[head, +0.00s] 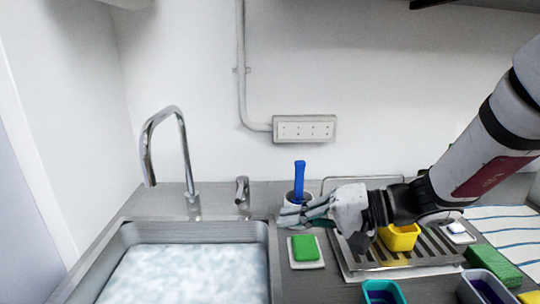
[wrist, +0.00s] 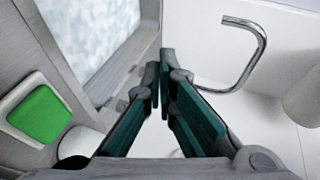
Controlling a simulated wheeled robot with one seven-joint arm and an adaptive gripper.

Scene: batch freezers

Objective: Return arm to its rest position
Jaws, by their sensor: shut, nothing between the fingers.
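My arm (head: 480,150) reaches in from the right in the head view, over the drying rack. My gripper (head: 312,212) is beside the white cup that holds a blue-handled tool (head: 299,180), and it partly hides the cup. Whether they touch I cannot tell. In the wrist view my gripper (wrist: 160,85) has its dark green fingers together at the tips, with nothing between them.
A sink (head: 125,237) with foamy water and a tall faucet (head: 185,150) is at the left. A green sponge (head: 305,248) lies on a white dish. A yellow container (head: 399,237) stands on the drying rack (head: 425,262). Several tubs and a green block (head: 493,265) crowd the front right.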

